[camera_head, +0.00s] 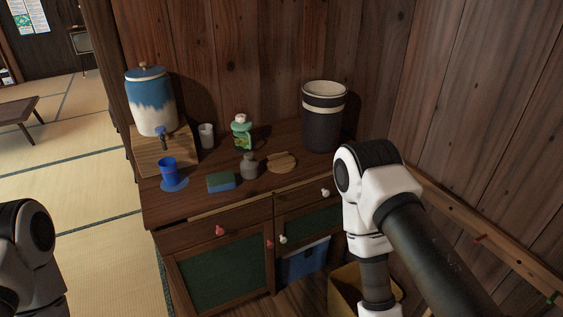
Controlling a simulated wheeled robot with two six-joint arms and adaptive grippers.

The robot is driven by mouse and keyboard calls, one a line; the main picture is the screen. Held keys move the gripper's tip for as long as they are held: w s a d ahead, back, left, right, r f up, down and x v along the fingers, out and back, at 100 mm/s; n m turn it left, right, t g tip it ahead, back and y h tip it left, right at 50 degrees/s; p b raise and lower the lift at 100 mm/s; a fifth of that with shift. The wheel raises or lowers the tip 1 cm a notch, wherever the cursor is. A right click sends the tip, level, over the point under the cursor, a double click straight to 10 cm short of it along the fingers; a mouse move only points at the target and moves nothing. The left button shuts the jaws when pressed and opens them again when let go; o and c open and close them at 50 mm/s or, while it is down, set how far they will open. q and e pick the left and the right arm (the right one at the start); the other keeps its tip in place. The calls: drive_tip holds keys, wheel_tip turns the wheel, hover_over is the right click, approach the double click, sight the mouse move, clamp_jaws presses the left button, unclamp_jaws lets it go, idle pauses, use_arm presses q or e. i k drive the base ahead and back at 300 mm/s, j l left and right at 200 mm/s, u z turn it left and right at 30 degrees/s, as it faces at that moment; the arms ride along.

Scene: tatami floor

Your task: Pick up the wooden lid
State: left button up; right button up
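A flat, round, light-brown wooden lid (281,162) lies on top of the dark wooden cabinet (210,203), in front of the tall dark bin-like container. A small grey-brown jar (249,167) stands just left of it. My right arm stands in front of the cabinet's right end, with its forearm pointing down out of the picture; its gripper is out of view. My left arm shows only at the lower left edge, apart from the cabinet, and its gripper is out of view.
A blue-and-white dispenser (151,104) sits on a wooden stand at the left. A blue cup (168,168), sponge (221,182), white cup (206,136), green bottle (242,133) and dark container (323,118) share the top. A yellow box (345,289) stands below right. Walls close the back and right.

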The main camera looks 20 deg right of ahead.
sight(283, 163)
drive_tip(key=i+j, duration=0.1)
drive_tip(key=i, duration=0.15)
drive_tip(key=i+j+z, duration=0.1)
drive_tip(key=z, duration=1.7)
drive_tip(key=i+j, duration=0.05)
